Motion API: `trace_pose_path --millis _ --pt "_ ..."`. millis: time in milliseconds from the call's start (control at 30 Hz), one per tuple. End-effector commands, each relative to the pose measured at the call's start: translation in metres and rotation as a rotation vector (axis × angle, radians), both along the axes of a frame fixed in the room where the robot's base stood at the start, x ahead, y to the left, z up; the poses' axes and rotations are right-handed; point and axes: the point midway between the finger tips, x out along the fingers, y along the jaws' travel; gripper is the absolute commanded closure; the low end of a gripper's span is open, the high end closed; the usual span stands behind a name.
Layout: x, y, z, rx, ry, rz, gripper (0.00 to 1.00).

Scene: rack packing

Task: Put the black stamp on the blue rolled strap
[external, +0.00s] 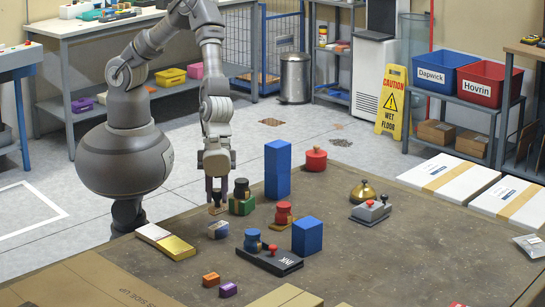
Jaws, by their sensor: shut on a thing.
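My gripper (215,203) points down over the near-left part of the brown table. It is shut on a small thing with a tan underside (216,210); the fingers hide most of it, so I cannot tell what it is. Just right of the gripper, a black, knob-topped stamp shape (241,187) appears to stand on a green block (242,206). A small blue and pale roll (218,230), which looks like the blue rolled strap, lies on the table just below the gripper in the picture, apart from it. Nothing shows on top of the roll.
A tall blue block (278,169), a red stamp (283,213) and a blue cube (307,236) stand to the right. A blue stamp (252,240) is at the black ink pad (283,262). Gold and white bars (176,247) lie left.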

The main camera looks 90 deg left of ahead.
Motion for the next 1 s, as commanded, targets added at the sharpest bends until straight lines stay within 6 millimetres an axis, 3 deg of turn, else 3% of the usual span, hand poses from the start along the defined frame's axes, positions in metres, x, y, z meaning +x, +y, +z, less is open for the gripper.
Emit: trace_pose_path --millis 100,200,533,567,667,1000 --pt "-0.002 0.001 -0.026 0.003 0.003 -0.001 1.00" --pt "-0.001 0.000 -0.037 0.001 0.002 -0.001 1.00" --pt "-0.001 0.001 -0.039 0.001 0.001 0.000 1.00" --pt "-0.001 0.001 -0.038 0.001 0.001 0.000 0.66" --pt "-0.001 0.001 -0.038 0.001 0.001 0.000 0.45" --pt "-0.001 0.001 -0.033 0.001 0.001 0.000 0.45"
